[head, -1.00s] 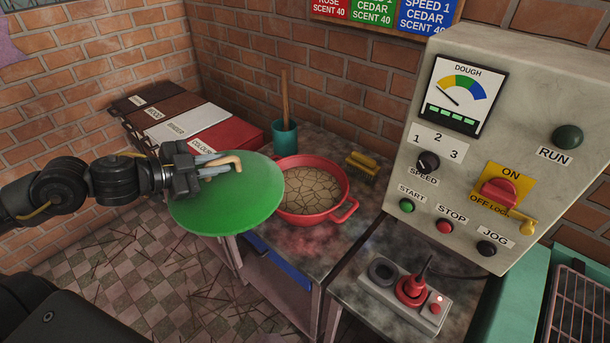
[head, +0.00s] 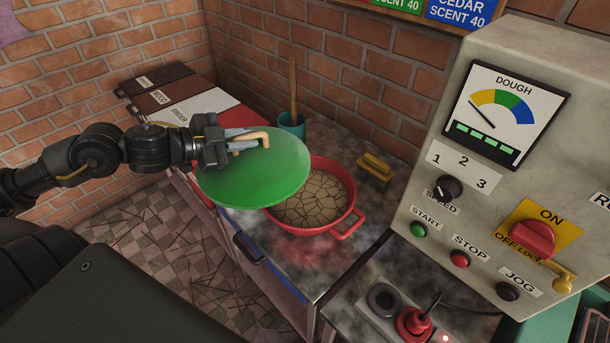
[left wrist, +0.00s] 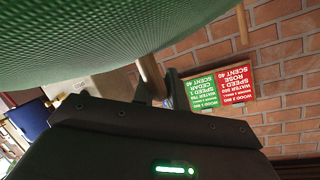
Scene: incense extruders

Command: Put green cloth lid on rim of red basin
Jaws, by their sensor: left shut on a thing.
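The green cloth lid (head: 255,178) is a round disc with a tan handle on top. My left gripper (head: 245,141) is shut on that handle and holds the lid nearly level, above and to the left of the red basin. The red basin (head: 349,221) stands on the bench, filled with cracked tan dough. The lid overlaps the basin's left rim in the head view; I cannot tell the height between them. In the left wrist view the lid's woven cloth (left wrist: 120,30) fills the top and the basin is hidden. My right gripper is not in view.
A teal cup (head: 292,125) with a wooden stick stands behind the basin. A yellow brush (head: 376,168) lies to its right. The control panel (head: 490,150) rises at the right, with a red plug (head: 414,322) in front. Labelled bins (head: 205,105) line the back left.

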